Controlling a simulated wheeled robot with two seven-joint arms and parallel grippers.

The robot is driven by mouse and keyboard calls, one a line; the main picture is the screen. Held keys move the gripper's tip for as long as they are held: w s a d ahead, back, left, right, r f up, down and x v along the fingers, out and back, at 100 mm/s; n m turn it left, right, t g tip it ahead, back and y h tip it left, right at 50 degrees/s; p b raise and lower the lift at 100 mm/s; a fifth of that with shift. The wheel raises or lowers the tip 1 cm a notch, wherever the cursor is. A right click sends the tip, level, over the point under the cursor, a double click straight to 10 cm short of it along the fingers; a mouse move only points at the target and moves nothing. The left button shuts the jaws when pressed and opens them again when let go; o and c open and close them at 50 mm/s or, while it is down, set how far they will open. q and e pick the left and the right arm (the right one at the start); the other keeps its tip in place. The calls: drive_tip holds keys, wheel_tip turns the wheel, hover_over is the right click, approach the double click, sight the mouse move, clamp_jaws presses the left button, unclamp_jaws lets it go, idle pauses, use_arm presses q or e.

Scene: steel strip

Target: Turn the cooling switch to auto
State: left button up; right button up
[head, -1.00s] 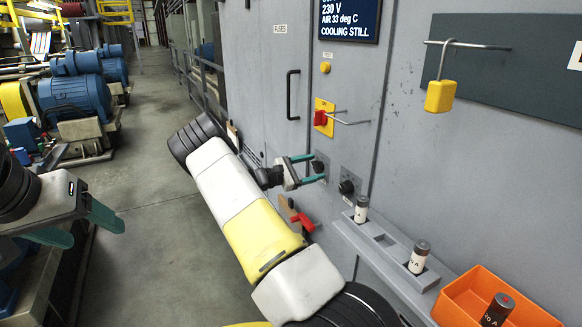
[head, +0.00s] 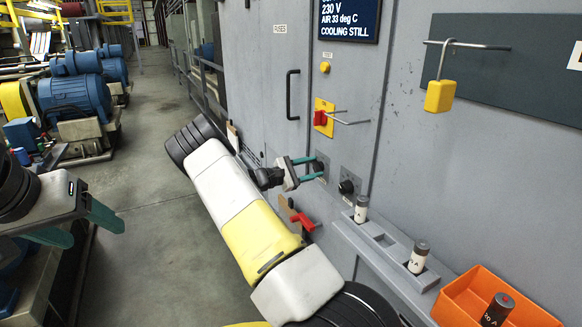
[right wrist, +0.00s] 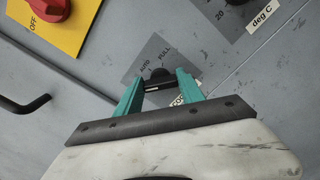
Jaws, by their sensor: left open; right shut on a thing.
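The cooling switch is a black knob (right wrist: 158,76) on a grey plate (right wrist: 140,72) marked FULL at the top; the other markings are partly hidden or hard to read. It also shows on the cabinet in the head view (head: 319,167). My right gripper (right wrist: 160,88) has its green fingers on both sides of this knob and is shut on it. In the head view, the right gripper (head: 319,169) reaches the panel from the left. My left gripper (head: 98,231) is open and empty at the far left, away from the cabinet.
A second black knob (head: 347,187) sits just right, by a deg C label (right wrist: 264,14). A red switch on a yellow plate (head: 324,118) is above, a red lever (head: 303,221) below. A display (head: 348,20) reads COOLING STILL. An orange bin (head: 470,291) and ledge (head: 375,246) stick out right.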

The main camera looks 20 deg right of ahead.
drive_tip(key=m, duration=0.5)
drive_tip(key=shift+s+f+m, duration=0.1)
drive_tip(key=shift+f+m, duration=0.05)
drive_tip(key=shift+m, duration=2.25)
drive_tip(key=o, duration=1.4)
drive_tip(key=shift+c, duration=0.2)
drive_tip(key=a, duration=0.7)
drive_tip(key=shift+s+a, duration=0.3)
drive_tip(key=shift+a, duration=0.1)
